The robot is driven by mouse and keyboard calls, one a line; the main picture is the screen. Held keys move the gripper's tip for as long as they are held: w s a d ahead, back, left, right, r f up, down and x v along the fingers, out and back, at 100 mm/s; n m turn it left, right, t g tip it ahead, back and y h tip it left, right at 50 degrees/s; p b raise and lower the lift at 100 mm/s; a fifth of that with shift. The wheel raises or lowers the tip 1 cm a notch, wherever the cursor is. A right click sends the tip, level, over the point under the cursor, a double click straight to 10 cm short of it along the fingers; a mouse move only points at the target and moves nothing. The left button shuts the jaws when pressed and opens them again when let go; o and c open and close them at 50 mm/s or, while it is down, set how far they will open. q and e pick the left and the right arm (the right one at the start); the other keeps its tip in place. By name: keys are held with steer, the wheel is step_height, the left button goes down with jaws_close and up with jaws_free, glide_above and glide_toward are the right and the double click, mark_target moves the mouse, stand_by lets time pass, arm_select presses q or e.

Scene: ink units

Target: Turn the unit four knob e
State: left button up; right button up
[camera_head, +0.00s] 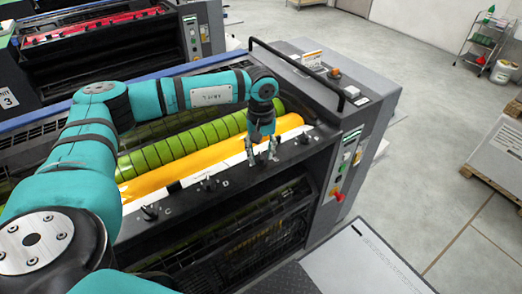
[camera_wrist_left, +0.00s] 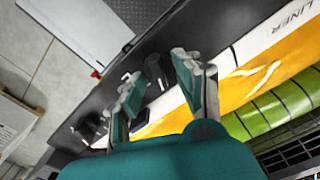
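My left gripper (camera_head: 262,152) points down over the dark knob rail (camera_head: 182,202) of the press, right of the knob marked D (camera_head: 208,184). The knob marked C (camera_head: 150,212) is farther left. The knob at the gripper, by its place after D, appears to be knob e; its letter is hidden. In the left wrist view my gripper (camera_wrist_left: 157,82) is open, with a dark knob (camera_wrist_left: 156,70) between its spread fingertips. Whether the fingers touch it I cannot tell. Another dark knob (camera_wrist_left: 90,126) is beside the left finger. My right gripper is not in view.
A yellow ink roller (camera_head: 160,178) and a green segmented roller (camera_head: 180,144) run behind the rail. A black handrail (camera_head: 297,72) rises at the press's right end, near a side panel with a red knob (camera_head: 337,196). Open floor (camera_head: 425,130) lies to the right.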

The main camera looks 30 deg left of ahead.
arm_select(q)
steer(key=shift+c, duration=0.4)
jaws_close()
steer(key=shift+f+n+b, duration=0.1)
steer(key=shift+n+b, duration=0.7)
steer(key=shift+n, duration=0.1)
steer(key=n+b, duration=0.1)
steer(key=n, duration=0.1)
steer(key=shift+n, duration=0.3)
steer(key=shift+n+b, duration=0.85)
steer(key=shift+n, duration=0.35)
steer(key=shift+a+r+n+b, duration=0.15)
steer(key=shift+n+b, duration=0.4)
steer(key=shift+n, duration=0.85)
steer(key=shift+s, duration=0.1)
